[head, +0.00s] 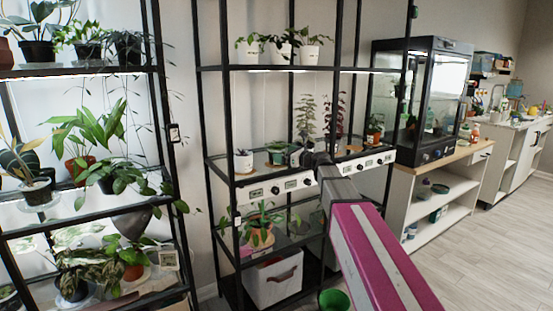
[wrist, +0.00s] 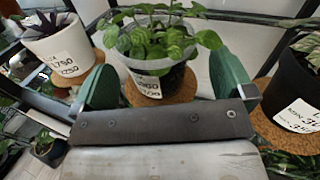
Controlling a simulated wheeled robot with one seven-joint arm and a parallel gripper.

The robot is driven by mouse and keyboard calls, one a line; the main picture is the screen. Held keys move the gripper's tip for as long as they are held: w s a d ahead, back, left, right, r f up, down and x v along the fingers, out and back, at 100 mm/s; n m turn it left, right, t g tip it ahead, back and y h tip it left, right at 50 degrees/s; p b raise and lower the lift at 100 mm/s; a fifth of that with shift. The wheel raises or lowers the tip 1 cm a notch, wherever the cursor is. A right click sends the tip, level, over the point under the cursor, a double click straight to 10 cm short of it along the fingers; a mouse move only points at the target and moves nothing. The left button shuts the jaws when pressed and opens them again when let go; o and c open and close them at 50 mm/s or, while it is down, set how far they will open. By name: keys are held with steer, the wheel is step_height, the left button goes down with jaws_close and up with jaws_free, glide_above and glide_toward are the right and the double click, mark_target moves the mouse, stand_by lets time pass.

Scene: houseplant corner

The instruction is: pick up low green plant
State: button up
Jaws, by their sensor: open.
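The low green plant (wrist: 155,40) has small leafy shoots in a clear pot with a white label (wrist: 148,85), standing on a round cork mat (wrist: 183,90) in the wrist view. In the head view the plant (head: 277,146) sits on the middle shelf of the centre rack. My gripper (wrist: 164,82) is open, with one green finger to the left of the pot and one to the right. The pot stands upright between the fingers, its near side close to the palm. In the head view my gripper (head: 298,157) is at this shelf, its fingers hard to make out.
A white pot with a dark purple plant (wrist: 63,48) stands on the left, close to the left finger. A black labelled pot (wrist: 295,92) stands on the right, close to the right finger. Rack posts (head: 208,130) and the upper shelf (head: 300,69) frame the space.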

steer(key=x, duration=0.3)
steer(key=shift+w+a+f, duration=0.15)
steer(key=shift+w+a, duration=0.05)
steer(key=shift+a, duration=0.15)
steer(key=shift+c, duration=0.3)
steer(key=c, duration=0.7)
